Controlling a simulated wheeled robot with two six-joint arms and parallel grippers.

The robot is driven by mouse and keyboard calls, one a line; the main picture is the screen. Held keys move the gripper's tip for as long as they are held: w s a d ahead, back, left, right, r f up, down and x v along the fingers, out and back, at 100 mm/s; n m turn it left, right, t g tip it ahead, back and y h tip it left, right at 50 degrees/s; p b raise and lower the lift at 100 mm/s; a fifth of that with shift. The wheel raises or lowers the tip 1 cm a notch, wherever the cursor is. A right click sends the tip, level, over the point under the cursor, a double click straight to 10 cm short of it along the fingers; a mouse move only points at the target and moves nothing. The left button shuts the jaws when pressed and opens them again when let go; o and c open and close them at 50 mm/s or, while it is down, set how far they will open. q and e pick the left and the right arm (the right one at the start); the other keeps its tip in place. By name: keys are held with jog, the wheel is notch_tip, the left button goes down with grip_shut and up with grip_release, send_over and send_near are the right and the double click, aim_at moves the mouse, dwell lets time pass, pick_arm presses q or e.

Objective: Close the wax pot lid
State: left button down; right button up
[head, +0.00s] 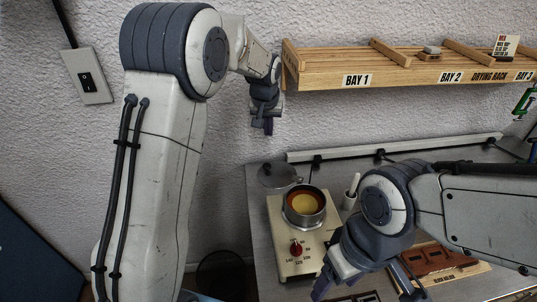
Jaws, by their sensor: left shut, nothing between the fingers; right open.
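The wax pot (304,222) is a round metal pot with amber wax inside, set on a cream heater base with a red dial. Its grey lid (279,178) is off the opening, at the pot's back left; I cannot tell whether a hinge joins them. My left gripper (263,128) is shut and empty, in the air above the lid, pointing down and apart from it. My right gripper (362,283) is open, low in front and to the right of the pot; its arm hides part of the bench.
A wooden drying rack (400,73) with labelled bays is on the wall above the bench. A white stick in a small cup (350,200) stands right of the pot. Brown pieces on a board (440,262) lie at the right. A wall switch (86,80) is at the left.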

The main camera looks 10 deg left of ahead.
aim_at(281, 172)
pick_arm(q)
jog(key=f+p, duration=0.2)
jog(key=f, duration=0.2)
jog(key=f+p, duration=0.2)
jog(key=f, duration=0.3)
jog(key=shift+w, duration=0.2)
jog(key=shift+s+d+f, duration=0.1)
jog(key=shift+s+f, duration=0.15)
jog(key=shift+s, duration=0.4)
